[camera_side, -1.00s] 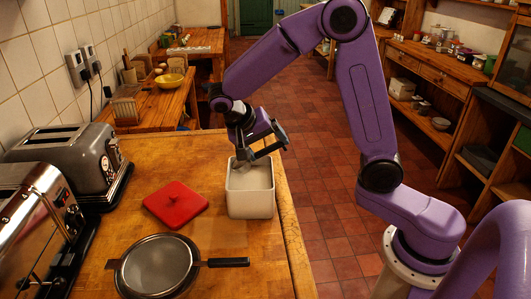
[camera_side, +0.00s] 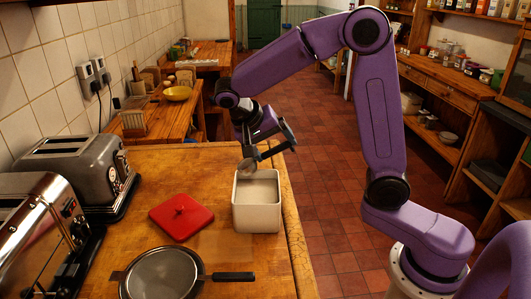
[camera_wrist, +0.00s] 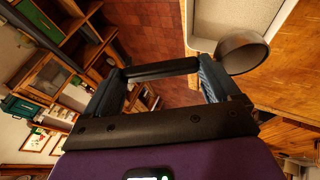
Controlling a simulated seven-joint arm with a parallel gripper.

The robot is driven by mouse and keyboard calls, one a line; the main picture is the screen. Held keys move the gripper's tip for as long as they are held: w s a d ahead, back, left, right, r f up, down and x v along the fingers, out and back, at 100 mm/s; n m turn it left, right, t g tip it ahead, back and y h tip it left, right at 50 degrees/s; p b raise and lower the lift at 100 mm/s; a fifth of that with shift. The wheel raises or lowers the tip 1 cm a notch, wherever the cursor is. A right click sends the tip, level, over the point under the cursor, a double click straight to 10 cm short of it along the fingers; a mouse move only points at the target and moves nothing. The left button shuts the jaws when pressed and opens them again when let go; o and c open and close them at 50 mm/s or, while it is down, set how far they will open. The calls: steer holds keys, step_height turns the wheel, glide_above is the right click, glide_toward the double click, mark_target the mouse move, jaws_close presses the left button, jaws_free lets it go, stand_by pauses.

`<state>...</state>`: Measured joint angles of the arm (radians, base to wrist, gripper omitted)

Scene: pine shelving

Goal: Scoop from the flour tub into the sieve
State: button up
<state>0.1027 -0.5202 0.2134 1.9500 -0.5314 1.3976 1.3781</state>
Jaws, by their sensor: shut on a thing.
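The flour tub (camera_side: 257,217) is a square white container, open at the top, with pale flour (camera_side: 262,190) inside. My gripper (camera_side: 272,149) is above the tub, shut on the dark handle of a metal scoop (camera_side: 247,169). The scoop's round cup is at the tub's back left rim; I cannot tell what it holds. In the wrist view the handle (camera_wrist: 162,69) spans between the fingers, and the cup (camera_wrist: 243,53) is beside the tub's pale rim (camera_wrist: 204,45). The sieve (camera_side: 160,275), round with a black handle, lies on the counter at the front left.
A red square lid (camera_side: 181,216) lies left of the tub, behind the sieve. Two toasters (camera_side: 80,172) line the wall side. The wooden counter (camera_side: 188,157) is clear behind the lid. Its right edge (camera_side: 293,220) runs close beside the tub.

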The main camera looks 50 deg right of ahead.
steer(key=shift+a, duration=0.1)
steer(key=s+a+f+g+y, duration=0.1)
steer(key=s+a+f+y, duration=0.1)
steer(key=a+y, duration=0.3)
steer(key=s+a+f+m+g+y, duration=0.1)
steer(key=a+y, duration=0.4)
steer(key=a, duration=0.9)
steer(key=s+a+f+g+y, duration=0.3)
steer(key=a+y, duration=0.1)
steer(key=a, duration=0.5)
steer(key=shift+a+f+y, duration=0.15)
steer(key=shift+a+y, duration=0.05)
steer(key=shift+y, duration=0.2)
steer(key=shift+w+d+g+y, duration=0.2)
steer(key=shift+d+g+y, duration=0.05)
steer(key=shift+g+y, duration=0.75)
steer(key=shift+s, duration=0.1)
stand_by(0.9)
